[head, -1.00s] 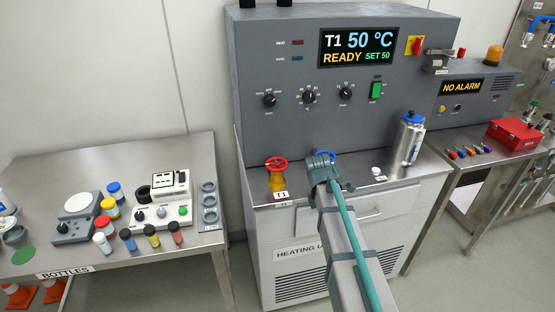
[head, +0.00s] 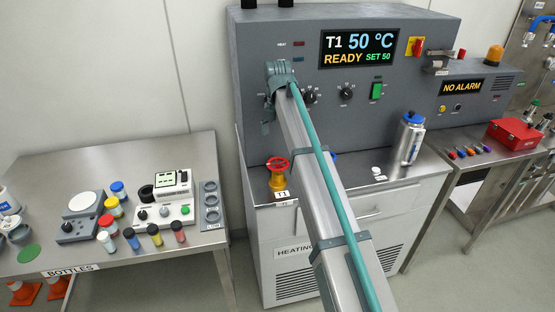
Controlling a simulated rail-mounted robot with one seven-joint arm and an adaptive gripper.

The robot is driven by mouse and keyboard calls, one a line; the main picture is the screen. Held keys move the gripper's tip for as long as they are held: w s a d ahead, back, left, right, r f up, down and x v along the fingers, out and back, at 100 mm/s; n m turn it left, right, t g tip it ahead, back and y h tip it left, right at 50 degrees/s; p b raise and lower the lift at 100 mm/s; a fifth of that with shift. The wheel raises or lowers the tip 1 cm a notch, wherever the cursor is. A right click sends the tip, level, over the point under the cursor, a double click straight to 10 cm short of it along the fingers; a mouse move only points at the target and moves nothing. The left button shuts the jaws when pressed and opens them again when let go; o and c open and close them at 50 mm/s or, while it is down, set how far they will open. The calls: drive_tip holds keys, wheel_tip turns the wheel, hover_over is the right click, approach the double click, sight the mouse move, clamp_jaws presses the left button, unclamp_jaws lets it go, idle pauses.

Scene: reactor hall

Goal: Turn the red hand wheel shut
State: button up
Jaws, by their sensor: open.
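The red hand wheel (head: 277,163) sits on a yellow valve body (head: 278,182) with a T1 label, at the front left of the heating unit's steel top. Its rim and spokes show clearly.
A blue hand wheel (head: 333,154) is mostly hidden behind my arm. A silver bottle with a blue cap (head: 411,138) and a small white item (head: 377,172) stand to the right on the steel top. The panel's knobs (head: 346,93) lie close behind my arm.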

sight(278, 162)
wheel_tip(278, 162, down, 9)
drive_tip(key=shift+f+p, duration=0.15)
drive_tip(key=shift+p, duration=1)
drive_tip(key=shift+c, duration=0.3)
drive_tip(key=c, duration=0.9)
drive_tip(key=shift+c, duration=0.2)
